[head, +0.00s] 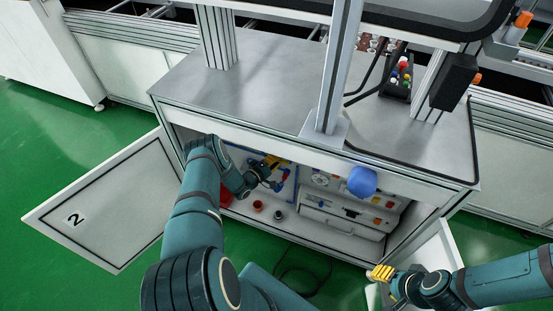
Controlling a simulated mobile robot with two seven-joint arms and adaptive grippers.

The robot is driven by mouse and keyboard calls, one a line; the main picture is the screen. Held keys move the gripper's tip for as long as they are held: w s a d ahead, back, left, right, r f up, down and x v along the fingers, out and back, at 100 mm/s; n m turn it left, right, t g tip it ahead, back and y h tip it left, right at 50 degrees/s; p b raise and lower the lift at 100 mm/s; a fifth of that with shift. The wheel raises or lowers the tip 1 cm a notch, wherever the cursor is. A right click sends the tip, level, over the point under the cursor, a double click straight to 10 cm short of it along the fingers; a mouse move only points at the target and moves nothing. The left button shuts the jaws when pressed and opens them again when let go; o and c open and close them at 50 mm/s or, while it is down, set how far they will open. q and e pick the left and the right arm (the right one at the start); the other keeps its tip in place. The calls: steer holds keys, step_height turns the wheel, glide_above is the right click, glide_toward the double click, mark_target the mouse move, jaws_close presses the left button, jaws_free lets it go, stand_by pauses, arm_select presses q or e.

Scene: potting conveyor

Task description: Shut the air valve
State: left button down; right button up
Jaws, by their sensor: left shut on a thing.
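The open cabinet under the bench holds blue air pipes (291,182) on its back wall. My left gripper (272,163) reaches into the cabinet at these pipes. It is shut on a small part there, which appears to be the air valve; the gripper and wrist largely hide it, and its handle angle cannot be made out. My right gripper (382,272), with yellow fingers, is outside at the lower right, near the right cabinet door (437,252). Its fingers are too small to tell whether they are apart.
The left door (100,208), marked 2, stands wide open. A control panel (342,222) fills the cabinet's right side. Small cups (258,206) stand on its floor. A blue rounded object (362,181) is at the bench's front edge. A dark cable (300,272) lies on the green floor.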

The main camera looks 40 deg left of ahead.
stand_by(0.4)
arm_select(q)
steer(key=c, duration=1)
jaws_free()
steer(key=shift+w, duration=0.1)
steer(key=shift+o, duration=0.2)
steer(key=shift+f, duration=0.1)
steer(key=s+a, duration=0.2)
steer(key=s, duration=1)
steer(key=shift+d, duration=0.1)
